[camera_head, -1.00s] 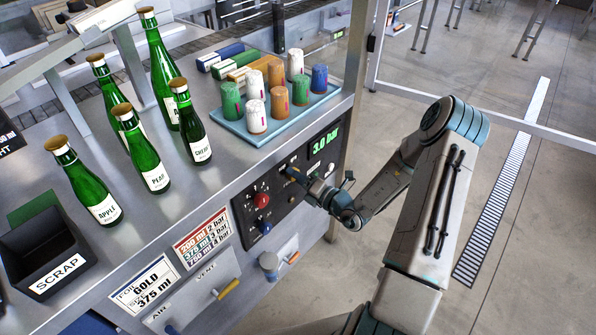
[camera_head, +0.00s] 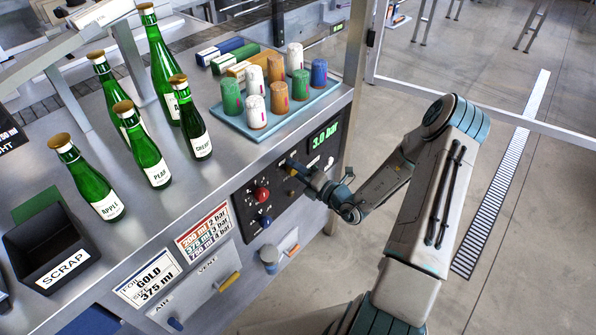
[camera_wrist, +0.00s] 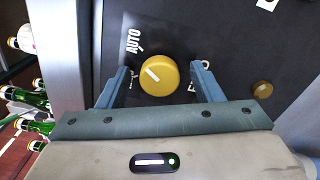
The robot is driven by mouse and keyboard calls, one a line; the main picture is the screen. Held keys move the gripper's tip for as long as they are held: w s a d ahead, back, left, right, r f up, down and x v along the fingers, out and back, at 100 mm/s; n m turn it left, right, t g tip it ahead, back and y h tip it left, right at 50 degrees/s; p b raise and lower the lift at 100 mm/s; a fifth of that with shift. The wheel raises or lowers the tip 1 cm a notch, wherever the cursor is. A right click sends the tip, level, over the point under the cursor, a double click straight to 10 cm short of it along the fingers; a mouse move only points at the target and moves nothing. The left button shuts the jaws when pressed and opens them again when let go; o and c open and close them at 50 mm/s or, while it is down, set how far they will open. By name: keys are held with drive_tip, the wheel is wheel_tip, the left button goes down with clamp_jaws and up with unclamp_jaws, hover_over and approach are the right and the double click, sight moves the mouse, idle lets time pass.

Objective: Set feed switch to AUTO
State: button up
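The feed switch is a round yellow knob (camera_wrist: 158,75) with a white pointer line, on the dark control panel (camera_wrist: 215,35). The line points to the upper left in the wrist view, roughly toward the AUTO label (camera_wrist: 133,42); I cannot tell if it is exactly on it. My gripper (camera_wrist: 160,84) is open, with one blue finger on each side of the knob and gaps on both sides. The fingers partly hide other labels beside the knob. In the head view, my gripper (camera_head: 298,172) is at the panel, and its tip mostly hides the knob.
The panel also carries a red button (camera_head: 262,194), a blue knob (camera_head: 264,221) and a green 3.0 bar display (camera_head: 325,133). Above it, a light-blue tray (camera_head: 262,131) holds several foil capsules. Green bottles (camera_head: 148,160) and a scrap bin (camera_head: 30,262) stand left.

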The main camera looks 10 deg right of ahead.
drive_tip(key=b+v, duration=0.1)
drive_tip(key=v, duration=1.2)
drive_tip(key=shift+s+d+b, duration=0.2)
drive_tip(key=shift+s+b, duration=0.1)
drive_tip(key=shift+s, duration=0.05)
